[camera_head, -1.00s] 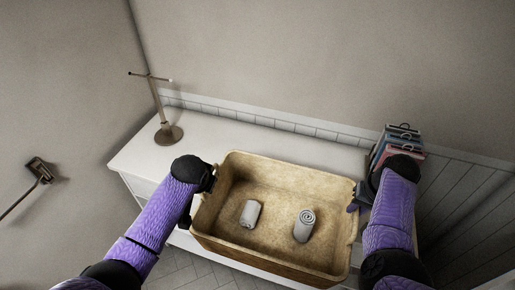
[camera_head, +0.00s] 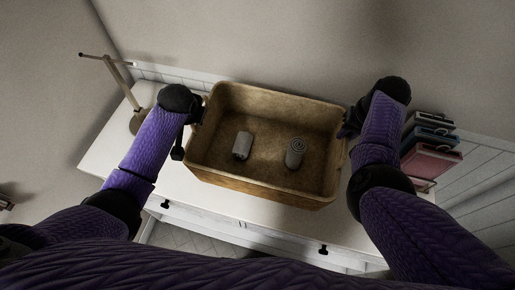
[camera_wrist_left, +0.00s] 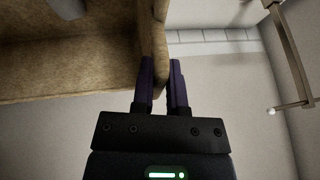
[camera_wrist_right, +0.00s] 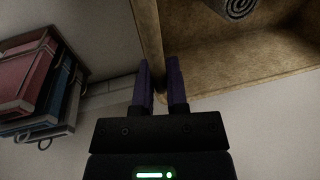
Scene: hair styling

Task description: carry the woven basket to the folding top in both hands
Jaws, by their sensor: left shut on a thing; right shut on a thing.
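The woven basket (camera_head: 262,185) is a tan, open box with two grey rolled towels inside, one on the left (camera_head: 242,146) and one on the right (camera_head: 295,153). It is over the white dresser top (camera_head: 165,190); I cannot tell if its bottom touches. My left gripper (camera_head: 200,112) is shut on the basket's left wall, and its fingers straddle the rim in the left wrist view (camera_wrist_left: 161,85). My right gripper (camera_head: 346,128) is shut on the right wall, and its fingers straddle the rim in the right wrist view (camera_wrist_right: 160,85).
A metal stand with a crossbar (camera_head: 122,80) is at the dresser's left end. Several stacked books or folders (camera_head: 430,150) are at the right end, close beside my right arm. The wall is behind. Drawers with dark knobs (camera_head: 322,249) face front.

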